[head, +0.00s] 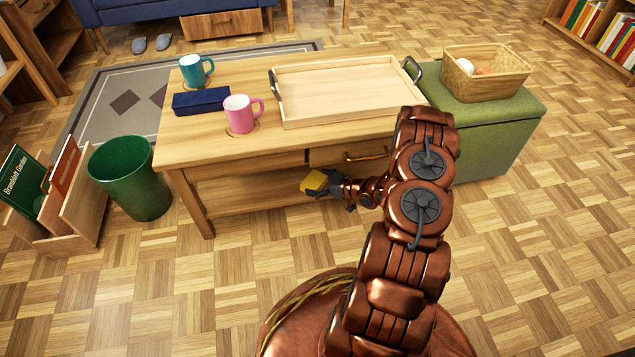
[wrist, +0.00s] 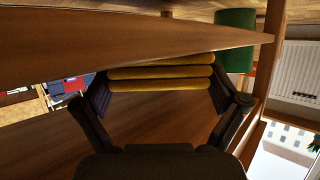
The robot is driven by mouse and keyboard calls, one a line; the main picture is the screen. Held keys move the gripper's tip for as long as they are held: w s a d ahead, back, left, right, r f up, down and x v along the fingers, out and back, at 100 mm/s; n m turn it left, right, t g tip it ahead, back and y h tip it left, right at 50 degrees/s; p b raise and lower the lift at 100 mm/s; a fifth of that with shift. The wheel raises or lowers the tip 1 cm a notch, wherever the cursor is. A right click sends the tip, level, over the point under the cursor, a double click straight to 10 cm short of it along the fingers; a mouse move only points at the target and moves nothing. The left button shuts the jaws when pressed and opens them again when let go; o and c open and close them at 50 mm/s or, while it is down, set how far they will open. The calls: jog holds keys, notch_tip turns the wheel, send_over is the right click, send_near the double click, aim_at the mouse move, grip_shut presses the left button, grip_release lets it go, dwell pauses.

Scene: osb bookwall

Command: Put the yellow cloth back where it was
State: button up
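The yellow cloth (head: 316,182) is folded into a small stack and sits at my gripper (head: 330,186), in front of the low wooden table (head: 215,150), below its tabletop and near the open space under it. In the wrist view the cloth's several folded layers (wrist: 160,72) span the gap between the two fingers of my gripper (wrist: 160,85), which is shut on it. The fingers touch the cloth's two ends. Wooden boards (wrist: 110,38) lie close to the cloth; I cannot tell whether it touches them.
On the table are a wooden tray (head: 340,88), a pink mug (head: 239,114), a teal mug (head: 193,70) and a dark blue case (head: 201,101). A drawer (head: 345,153) is at the table's front. A green bin (head: 130,177) stands left; a green ottoman (head: 490,125) with a basket (head: 486,78) stands right.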

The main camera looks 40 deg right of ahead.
jog(key=shift+r, duration=0.15)
jog(key=p+v, duration=0.4)
jog(key=v, duration=0.8)
dwell(1.0)
